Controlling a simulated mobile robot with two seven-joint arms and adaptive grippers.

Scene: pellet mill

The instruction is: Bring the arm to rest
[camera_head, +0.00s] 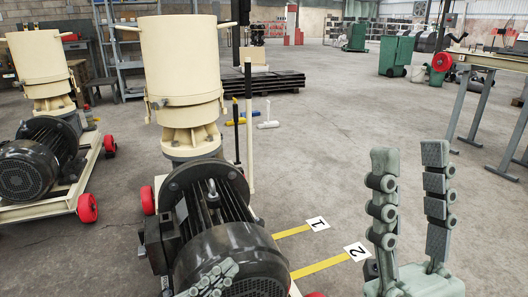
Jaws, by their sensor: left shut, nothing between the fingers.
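My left gripper (222,272) shows only in part at the bottom edge of the head view, in front of the black motor (235,250) of the near pellet mill. Its grey-green fingers are together and empty. The rest of it and its arm are out of the picture. My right gripper (410,160) stands upright at the lower right. Its two jointed fingers are apart, with nothing between them. Its arm is below the picture edge.
The near pellet mill's cream hopper (181,60) rises at centre left, and a second mill (40,70) stands further left on red wheels. A steel-legged table (490,62) is at the right. The middle floor is open.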

